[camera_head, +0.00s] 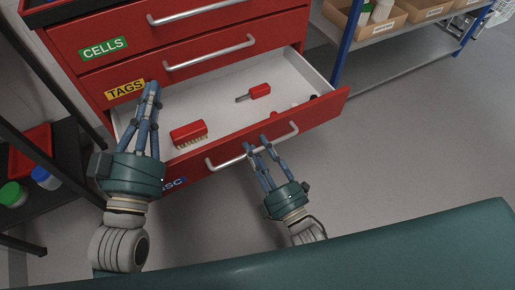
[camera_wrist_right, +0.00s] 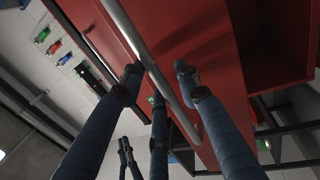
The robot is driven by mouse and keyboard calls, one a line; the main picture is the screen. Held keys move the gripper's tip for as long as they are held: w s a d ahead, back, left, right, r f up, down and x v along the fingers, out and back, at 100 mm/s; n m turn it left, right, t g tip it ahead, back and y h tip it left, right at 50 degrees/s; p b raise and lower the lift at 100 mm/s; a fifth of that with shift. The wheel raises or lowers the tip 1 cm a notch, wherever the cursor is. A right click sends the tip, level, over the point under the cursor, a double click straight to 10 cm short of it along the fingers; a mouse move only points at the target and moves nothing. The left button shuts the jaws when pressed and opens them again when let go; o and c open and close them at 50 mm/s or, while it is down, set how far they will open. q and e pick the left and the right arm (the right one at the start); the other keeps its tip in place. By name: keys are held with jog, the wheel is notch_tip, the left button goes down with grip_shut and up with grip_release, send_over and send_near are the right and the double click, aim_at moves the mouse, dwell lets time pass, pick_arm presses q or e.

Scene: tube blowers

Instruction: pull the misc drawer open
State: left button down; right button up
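The misc drawer (camera_head: 324,107) is the lowest red drawer in view and stands pulled out, its pale inside showing. Its blue label is partly hidden behind my left gripper. Its silver bar handle (camera_head: 225,162) also shows in the right wrist view (camera_wrist_right: 140,45). My right gripper (camera_head: 257,142) is at the handle's middle, fingers on both sides of the bar with a gap visible, so it looks open around it. My left gripper (camera_head: 152,88) is over the drawer's left end, fingers pointing up the picture and close together; whether it is shut is unclear. I see nothing held in it.
In the drawer lie a red brush (camera_head: 188,131), a red-handled tool (camera_head: 258,91) and small dark items. The TAGS drawer (camera_head: 200,67) and CELLS drawer (camera_head: 140,38) above are shut. A black shelf (camera_head: 70,190) stands left, a blue-post rack (camera_head: 345,40) right. Floor at right is clear.

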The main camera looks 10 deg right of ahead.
jog(key=v, duration=1.2)
jog(key=shift+s+f, duration=0.1)
